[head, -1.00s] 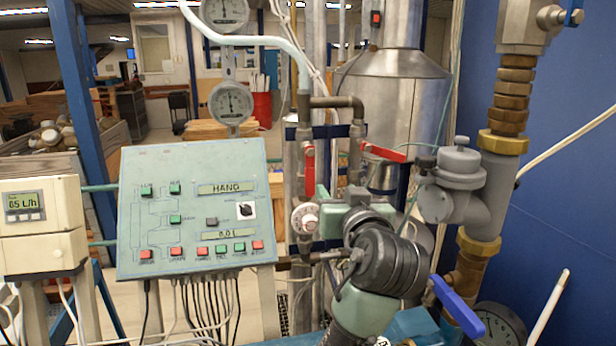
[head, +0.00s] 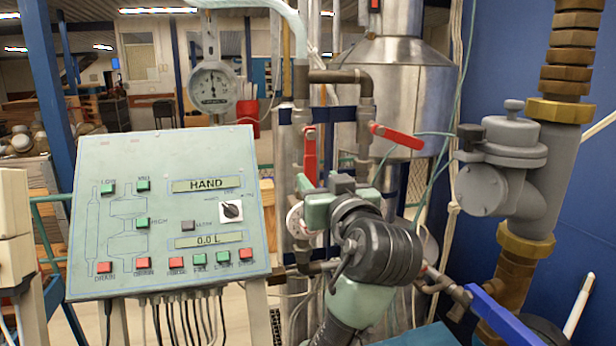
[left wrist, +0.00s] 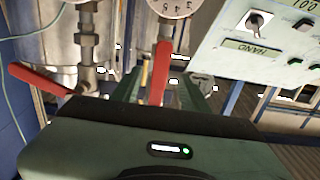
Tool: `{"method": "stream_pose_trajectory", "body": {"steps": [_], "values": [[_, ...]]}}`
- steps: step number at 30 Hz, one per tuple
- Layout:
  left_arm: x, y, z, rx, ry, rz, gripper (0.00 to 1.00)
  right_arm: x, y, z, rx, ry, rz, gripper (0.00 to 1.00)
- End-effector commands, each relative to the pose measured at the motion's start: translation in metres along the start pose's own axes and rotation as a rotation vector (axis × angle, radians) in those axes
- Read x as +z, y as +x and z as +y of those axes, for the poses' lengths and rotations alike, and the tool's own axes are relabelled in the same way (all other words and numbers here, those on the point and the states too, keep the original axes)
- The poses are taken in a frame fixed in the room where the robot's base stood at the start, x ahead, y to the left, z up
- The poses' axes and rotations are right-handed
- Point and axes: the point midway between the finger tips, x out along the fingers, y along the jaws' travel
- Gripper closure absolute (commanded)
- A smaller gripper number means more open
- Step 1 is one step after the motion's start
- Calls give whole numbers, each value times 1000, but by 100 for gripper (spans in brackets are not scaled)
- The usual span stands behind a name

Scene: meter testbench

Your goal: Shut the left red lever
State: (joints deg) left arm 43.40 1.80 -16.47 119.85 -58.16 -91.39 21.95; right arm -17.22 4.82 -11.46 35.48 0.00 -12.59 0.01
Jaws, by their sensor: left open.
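The left red lever (head: 310,158) hangs vertically along the left pipe, just right of the control panel. A second red lever (head: 397,136) on the right pipe sticks out to the right, tilted slightly down. My left gripper (head: 330,183) is open, just below and right of the left lever's lower end; my own wrist hides part of the pipes behind. In the left wrist view the left lever (left wrist: 160,74) appears between my two spread fingers (left wrist: 158,92); I cannot tell whether they touch it. The right lever (left wrist: 40,80) lies outside them, at the left. My right gripper is not in view.
A green control panel (head: 120,220) with buttons stands close at the left. A round dial (head: 298,220) sits below the left lever. A grey valve body (head: 515,150) with brass fittings and a blue lever (head: 505,318) are at the right. A metal tank (head: 395,80) stands behind.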

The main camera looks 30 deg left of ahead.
Motion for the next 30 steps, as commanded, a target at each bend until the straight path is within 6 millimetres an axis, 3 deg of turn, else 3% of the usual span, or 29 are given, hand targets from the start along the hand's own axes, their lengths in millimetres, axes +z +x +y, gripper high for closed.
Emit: {"method": "stream_pose_trajectory", "body": {"steps": [12, 23, 24, 28, 30], "values": [[-2, 61, -1, -3, 3, 1, 55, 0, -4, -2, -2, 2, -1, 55], [-1, 70, 0, 0, 0, -1, 55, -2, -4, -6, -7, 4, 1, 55], [-1, 70, 0, -1, 1, -1, 58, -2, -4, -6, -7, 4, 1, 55], [-1, 70, 0, -1, 1, -1, 94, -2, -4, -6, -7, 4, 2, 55], [-1, 70, -1, -1, 1, -1, 100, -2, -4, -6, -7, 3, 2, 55]]}}
